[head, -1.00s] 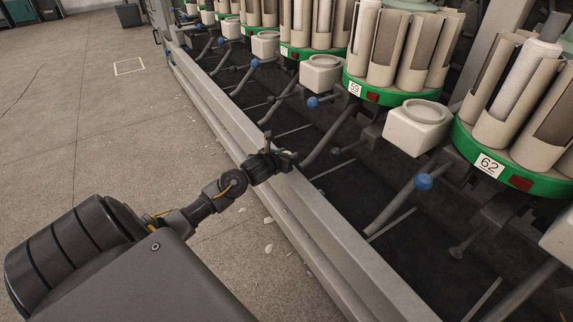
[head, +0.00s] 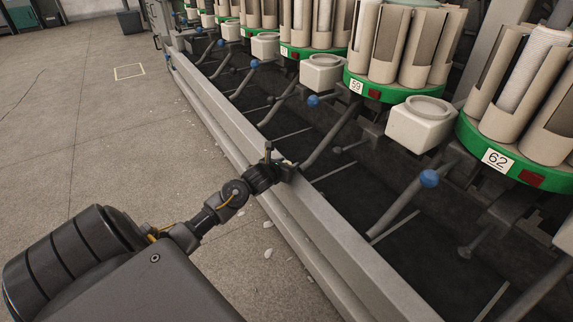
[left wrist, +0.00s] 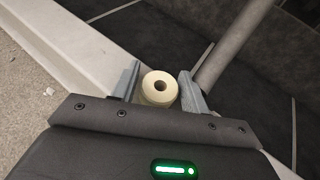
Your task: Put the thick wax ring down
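The thick wax ring (left wrist: 160,97) is a pale cream, short cylinder with a dark hole in its face. In the left wrist view it sits between the two grey fingers of my left gripper (left wrist: 160,84), which appear to touch its sides. In the head view my left gripper (head: 283,170) is over the inner side of the long grey rail (head: 318,222) at the machine's front, and the ring is too small to make out clearly there. Whether the ring touches anything below is hidden. My right gripper is not in view.
Rods with blue knobs (head: 429,178) rise from the dark trough (head: 340,185) behind the rail. White boxes (head: 420,123) and green cone carriers (head: 490,150) numbered 59 and 62 stand above it. The concrete floor (head: 80,130) at left is mostly free, with small pale scraps near the rail.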

